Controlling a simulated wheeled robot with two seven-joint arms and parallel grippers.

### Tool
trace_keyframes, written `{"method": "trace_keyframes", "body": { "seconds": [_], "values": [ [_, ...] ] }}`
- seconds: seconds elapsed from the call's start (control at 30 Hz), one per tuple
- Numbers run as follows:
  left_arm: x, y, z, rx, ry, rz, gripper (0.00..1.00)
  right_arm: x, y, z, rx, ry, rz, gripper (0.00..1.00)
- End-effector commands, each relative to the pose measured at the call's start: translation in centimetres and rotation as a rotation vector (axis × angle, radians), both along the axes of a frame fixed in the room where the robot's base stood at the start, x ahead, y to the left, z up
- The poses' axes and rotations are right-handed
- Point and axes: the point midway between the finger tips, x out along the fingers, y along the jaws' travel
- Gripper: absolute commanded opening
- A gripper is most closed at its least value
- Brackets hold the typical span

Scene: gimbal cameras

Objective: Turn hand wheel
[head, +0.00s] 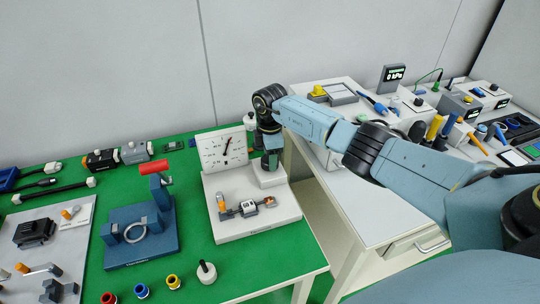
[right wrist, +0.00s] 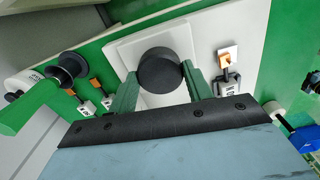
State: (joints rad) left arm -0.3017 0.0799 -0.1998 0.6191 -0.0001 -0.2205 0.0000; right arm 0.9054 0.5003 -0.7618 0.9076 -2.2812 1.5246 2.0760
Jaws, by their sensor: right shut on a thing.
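The hand wheel (right wrist: 158,70) is a thick black disc on a raised white block (right wrist: 182,97) in the right wrist view. My right gripper (right wrist: 160,80) has its two green fingers on either side of the disc's rim, shut on it. In the head view, my right gripper (head: 271,160) points down over the white block (head: 270,178) at the back right of the green table, and it hides most of the wheel. A white dial panel (head: 212,152) with a black pointer stands just left of it. My left gripper is not in view.
A white base plate (head: 235,231) carries a small fitting with an orange handle (head: 221,202), close in front of the gripper. A blue vise-like stand (head: 128,240) with a red grip is farther left. A white side table (head: 370,205) full of instruments stands right.

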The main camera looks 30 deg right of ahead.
Motion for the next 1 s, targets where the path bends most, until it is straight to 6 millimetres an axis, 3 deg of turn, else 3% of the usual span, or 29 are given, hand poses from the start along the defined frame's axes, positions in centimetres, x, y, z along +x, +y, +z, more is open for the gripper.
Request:
{"method": "trace_keyframes", "body": {
  "seconds": [1.0],
  "values": [
    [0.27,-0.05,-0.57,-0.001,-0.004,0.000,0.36,0.13,-0.12,0.08,-0.003,-0.001,0.902,0.27]
  ]
}}
